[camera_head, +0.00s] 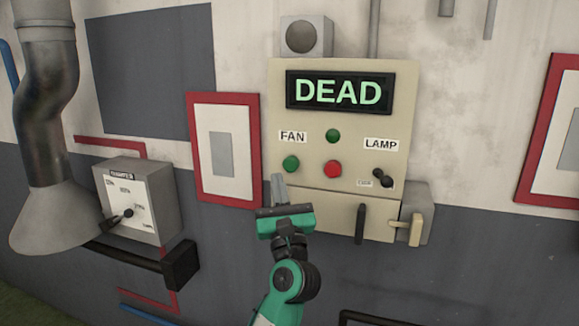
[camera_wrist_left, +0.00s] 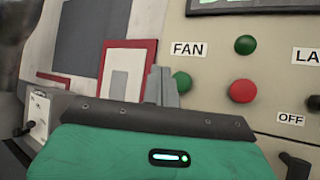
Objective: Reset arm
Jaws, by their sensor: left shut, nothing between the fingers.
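My left gripper (camera_head: 278,190) is shut and empty, with its fingers pointing up in front of the lower left part of the beige control panel (camera_head: 330,140). In the left wrist view its shut fingers (camera_wrist_left: 161,86) stand just left of the green FAN button (camera_wrist_left: 182,83). The panel carries a lit display (camera_head: 338,92) reading DEAD, a green button (camera_head: 291,163) under FAN, a second green button (camera_head: 333,136), a red button (camera_head: 333,169) and a dark LAMP switch (camera_head: 383,178). My right gripper is in neither view.
A grey dial box (camera_head: 140,200) with a dark knob is on the wall at left, beside a large pipe with a flared hood (camera_head: 55,215). A red-framed plate (camera_head: 225,150) hangs left of the panel. A beige lever (camera_head: 414,230) sticks out at the panel's lower right.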

